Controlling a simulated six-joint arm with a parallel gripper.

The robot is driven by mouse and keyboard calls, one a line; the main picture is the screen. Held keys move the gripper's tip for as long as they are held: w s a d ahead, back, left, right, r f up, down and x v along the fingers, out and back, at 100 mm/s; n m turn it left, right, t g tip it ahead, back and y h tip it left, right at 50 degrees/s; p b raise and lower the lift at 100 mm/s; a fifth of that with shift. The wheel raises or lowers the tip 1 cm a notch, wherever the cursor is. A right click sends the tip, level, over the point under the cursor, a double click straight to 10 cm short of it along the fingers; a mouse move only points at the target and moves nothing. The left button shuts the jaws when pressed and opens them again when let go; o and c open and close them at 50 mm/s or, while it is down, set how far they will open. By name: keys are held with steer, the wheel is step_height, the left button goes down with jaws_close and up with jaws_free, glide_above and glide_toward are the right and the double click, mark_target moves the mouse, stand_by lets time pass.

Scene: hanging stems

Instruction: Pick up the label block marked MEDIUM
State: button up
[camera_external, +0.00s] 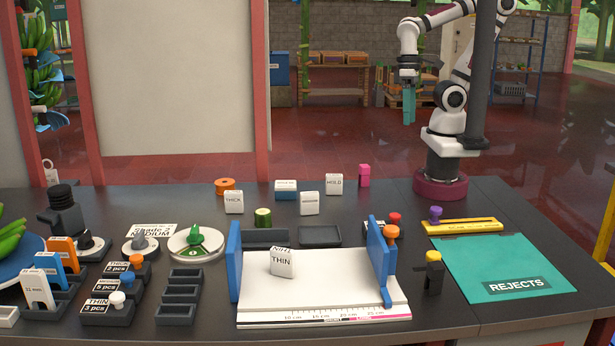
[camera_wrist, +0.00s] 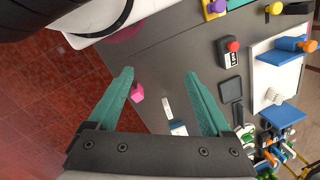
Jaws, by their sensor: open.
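Several small white label blocks stand on the dark table. One reads THICK (camera_external: 234,202), one reads HOLD (camera_external: 334,184), and one reading THIN (camera_external: 282,264) sits on the white measuring board. A white block (camera_external: 309,204) between THICK and HOLD carries small print that may be MEDIUM; I cannot read it surely. A blue-and-white block (camera_external: 286,190) stands just behind it. My gripper (camera_external: 409,118) is raised at the back right, far from the blocks. In the wrist view my gripper (camera_wrist: 160,75) has its teal fingers wide apart, with nothing between the tips.
The measuring board (camera_external: 340,295) has blue upright ends. A teal REJECTS mat (camera_external: 500,262) lies right. Dark trays and holders crowd the left front.

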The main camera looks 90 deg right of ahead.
steer(key=c, duration=0.3)
steer(key=n+t+h, duration=0.1)
steer(key=n+t, duration=0.2)
steer(key=t, duration=0.9)
glide_above(309, 204)
steer(key=s+d, duration=0.2)
steer(key=d, duration=0.1)
step_height(309, 204, down, 15)
steer(key=shift+d+r, duration=0.1)
steer(key=shift+d, duration=0.05)
steer(key=f+n, duration=0.1)
steer(key=s+a+n+t, duration=0.1)
steer(key=a+f+n, duration=0.1)
steer(key=shift+s+f+t, duration=0.3)
steer(key=shift+f, duration=0.05)
steer(key=shift+w+f+n, duration=0.15)
steer(key=shift+n, duration=0.15)
steer(key=x, duration=0.7)
steer(key=shift+a, duration=0.15)
